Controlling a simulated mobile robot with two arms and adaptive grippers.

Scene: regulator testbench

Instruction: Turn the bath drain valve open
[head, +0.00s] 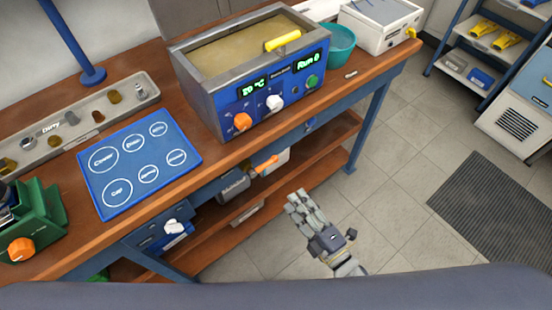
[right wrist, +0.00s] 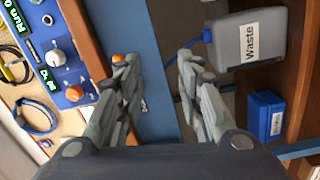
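The bath (head: 195,90) is a metal tank with a blue front panel on the wooden bench. An orange lever (head: 266,164), apparently the drain valve handle, shows below the bench top beside the grey waste container. My right gripper (head: 298,198) is open and empty, in front of the bench and below and right of the lever. In the right wrist view an orange tip (right wrist: 118,59), probably the same lever, lies just beyond the left fingertip, partly hidden by it. The valve body cannot be made out. My left gripper is out of view.
The waste container (right wrist: 245,45) and a blue box (right wrist: 266,115) are on the shelf below. The front panel has an orange knob (head: 243,121) and a white knob (head: 274,103). The bench front edge and leg (head: 357,140) are near.

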